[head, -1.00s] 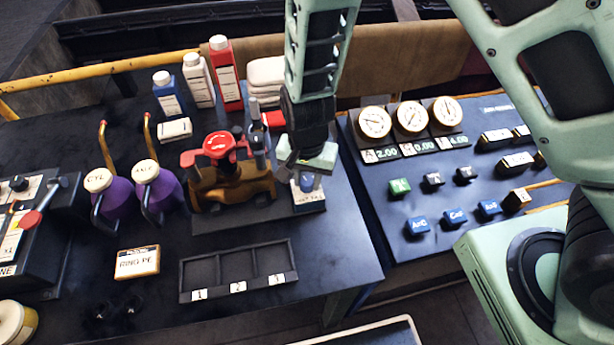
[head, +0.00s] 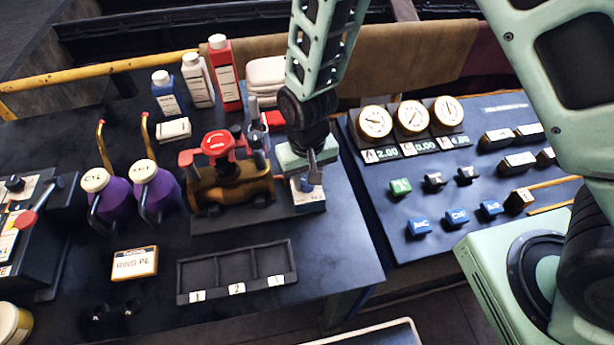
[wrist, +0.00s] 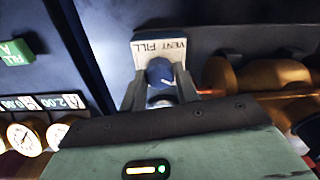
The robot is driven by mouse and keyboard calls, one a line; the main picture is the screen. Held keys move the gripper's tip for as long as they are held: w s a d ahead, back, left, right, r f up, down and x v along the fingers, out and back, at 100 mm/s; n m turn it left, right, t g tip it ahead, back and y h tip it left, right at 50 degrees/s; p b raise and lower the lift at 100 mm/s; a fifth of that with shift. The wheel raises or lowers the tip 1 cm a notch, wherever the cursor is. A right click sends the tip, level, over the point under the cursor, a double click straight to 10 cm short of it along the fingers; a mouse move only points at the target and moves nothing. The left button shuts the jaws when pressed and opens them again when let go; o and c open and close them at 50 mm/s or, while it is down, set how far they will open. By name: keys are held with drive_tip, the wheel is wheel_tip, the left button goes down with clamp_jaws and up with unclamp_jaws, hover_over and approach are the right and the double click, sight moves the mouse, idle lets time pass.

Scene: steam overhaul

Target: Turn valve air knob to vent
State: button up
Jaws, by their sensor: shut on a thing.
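The valve air knob (wrist: 160,72) is a small blue knob in front of a white plate (wrist: 160,50) lettered VENT and FILL, seen in the wrist view. My gripper (wrist: 158,86) is shut on it, with one dark finger on each side. In the head view my gripper (head: 308,180) points down over the knob at the right end of the valve stand. The knob (head: 306,186) shows only partly below the fingers, above its white label plate (head: 310,205). I cannot read which mark the knob points to.
A brass valve body with a red handwheel (head: 218,143) stands just left of my gripper. A three-slot tray (head: 238,272) lies in front, and purple oil cans (head: 155,190) stand further left. A gauge panel (head: 412,118) with blue, green and black knobs is to the right.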

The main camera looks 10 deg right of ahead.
idle(0.4)
drive_tip(key=o, duration=1)
drive_tip(key=shift+c, duration=0.2)
wheel_tip(320, 180, up, 18)
drive_tip(key=b, duration=0.2)
drive_tip(key=shift+f+b, duration=0.25)
drive_tip(key=shift+b, duration=0.05)
drive_tip(key=s+d+n, duration=0.2)
drive_tip(key=s+n, duration=0.1)
drive_tip(key=s, duration=0.5)
drive_tip(key=s+d+r+n, duration=0.1)
drive_tip(key=s+d+n, duration=0.2)
drive_tip(key=s, duration=0.6)
drive_tip(key=shift+y+b, duration=0.3)
